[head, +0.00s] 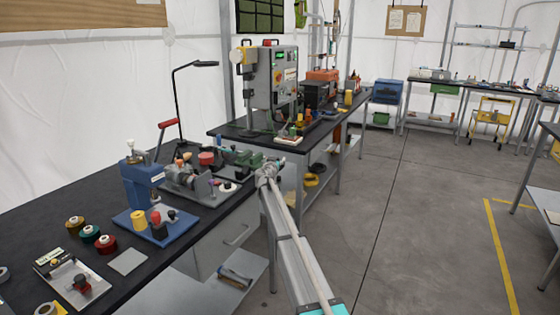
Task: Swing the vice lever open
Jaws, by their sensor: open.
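A small green vice-like device (246,158) stands near the right end of the dark workbench (190,237), by its far corner. It is small here, and I cannot make out its lever or how far that is swung. My arm reaches up from the bottom of the view. My gripper (265,169) is at the bench's right edge, just right of and in front of the green device. The gripper is open; the fingers are tiny, and I cannot tell if they touch anything.
A grey fixture (200,185) with small parts is left of my gripper. A blue press (140,185) and thread spools (105,243) stand nearer. A second bench with a grey control box (284,75) is behind. The floor (410,225) to the right is clear.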

